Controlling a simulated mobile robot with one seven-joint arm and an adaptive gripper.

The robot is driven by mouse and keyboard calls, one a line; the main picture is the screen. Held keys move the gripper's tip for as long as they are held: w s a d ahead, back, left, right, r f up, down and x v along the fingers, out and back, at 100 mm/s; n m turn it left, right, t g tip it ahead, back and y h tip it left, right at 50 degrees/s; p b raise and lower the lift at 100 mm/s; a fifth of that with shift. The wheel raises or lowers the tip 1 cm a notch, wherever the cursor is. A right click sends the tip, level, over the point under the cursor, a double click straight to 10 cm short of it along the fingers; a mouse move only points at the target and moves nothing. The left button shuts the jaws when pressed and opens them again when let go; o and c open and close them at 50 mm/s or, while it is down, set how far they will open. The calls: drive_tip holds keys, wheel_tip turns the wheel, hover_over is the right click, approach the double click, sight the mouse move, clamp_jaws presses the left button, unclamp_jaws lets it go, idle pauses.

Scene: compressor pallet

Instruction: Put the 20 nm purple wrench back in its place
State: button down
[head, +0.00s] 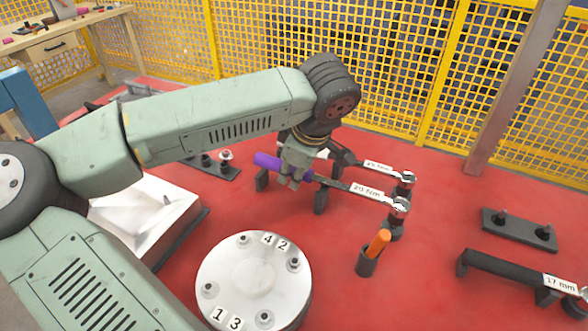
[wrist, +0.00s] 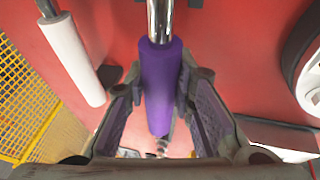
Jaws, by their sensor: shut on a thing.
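The 20 Nm wrench has a purple handle (head: 268,160), a dark shaft with a white label (head: 366,190) and a metal ratchet head at its right end. My gripper (head: 292,177) is shut on the wrench near the handle. In the wrist view the purple handle (wrist: 162,85) lies between the two fingers (wrist: 160,105). The wrench lies roughly level over a dark stand, with a black support (head: 320,200) under the shaft and a dark post (head: 396,229) below the head. I cannot tell whether it touches them.
A second labelled wrench (head: 378,166) lies just behind; its white handle (wrist: 72,55) shows in the wrist view. A dark cup with an orange-handled tool (head: 378,243) stands in front. A round numbered flange (head: 254,285) is nearer. A 17 mm wrench (head: 515,270) lies at right.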

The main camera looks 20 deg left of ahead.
drive_tip(key=shift+f+b, duration=0.95)
drive_tip(key=shift+b, duration=0.2)
drive_tip(key=c, duration=1.3)
unclamp_jaws()
drive_tip(key=v, duration=1.2)
